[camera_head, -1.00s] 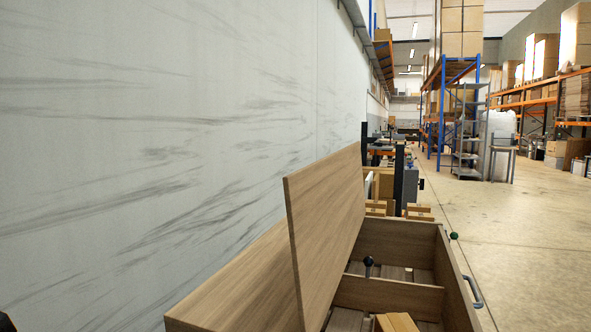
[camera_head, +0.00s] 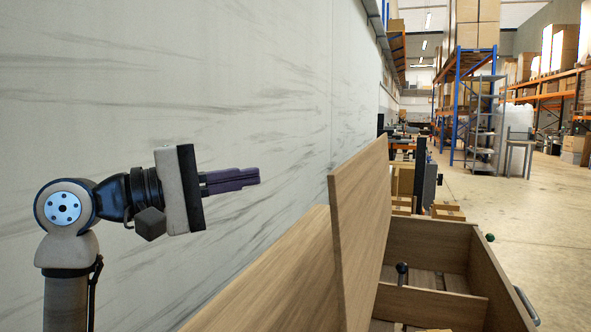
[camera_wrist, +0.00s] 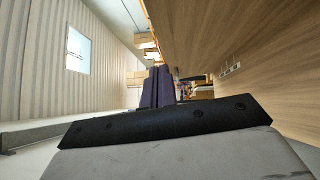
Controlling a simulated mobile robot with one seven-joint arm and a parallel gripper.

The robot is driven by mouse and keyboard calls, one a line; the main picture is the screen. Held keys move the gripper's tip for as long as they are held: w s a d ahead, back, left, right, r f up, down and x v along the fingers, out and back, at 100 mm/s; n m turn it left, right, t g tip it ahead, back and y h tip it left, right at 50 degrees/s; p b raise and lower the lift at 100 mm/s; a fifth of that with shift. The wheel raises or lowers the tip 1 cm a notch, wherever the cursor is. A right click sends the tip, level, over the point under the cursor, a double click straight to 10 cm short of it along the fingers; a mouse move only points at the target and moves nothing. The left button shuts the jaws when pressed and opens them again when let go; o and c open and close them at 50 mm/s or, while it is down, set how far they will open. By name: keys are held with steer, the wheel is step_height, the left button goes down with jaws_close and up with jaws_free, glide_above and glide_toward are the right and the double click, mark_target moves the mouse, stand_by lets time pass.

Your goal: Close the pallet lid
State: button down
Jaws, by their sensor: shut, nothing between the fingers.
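The pallet lid (camera_head: 358,225) is a wooden panel standing raised and tilted on the left side of the wooden pallet box (camera_head: 425,303). The box is open, with a divider and a dark round knob inside. My gripper (camera_head: 257,176) is in the air left of the lid and apart from it, with purple fingers pointing right. The fingers are together and empty. In the wrist view my gripper (camera_wrist: 157,70) shows its fingers side by side, with a wooden surface (camera_wrist: 250,50) along the right. I cannot tell whether that surface is the lid.
A long wooden surface (camera_head: 275,280) runs left of the lid. A white marbled wall (camera_head: 180,80) stands on the left behind my gripper. A blue-framed rack (camera_head: 470,105) stands farther back. Open floor (camera_head: 540,210) lies to the right of the box.

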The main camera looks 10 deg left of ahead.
steer(key=s+d+p+x, duration=0.1)
steer(key=s+p+x, duration=0.1)
steer(key=x, duration=1)
steer(key=shift+d+r, duration=0.2)
steer(key=shift+d, duration=0.25)
steer(key=shift+s, duration=0.15)
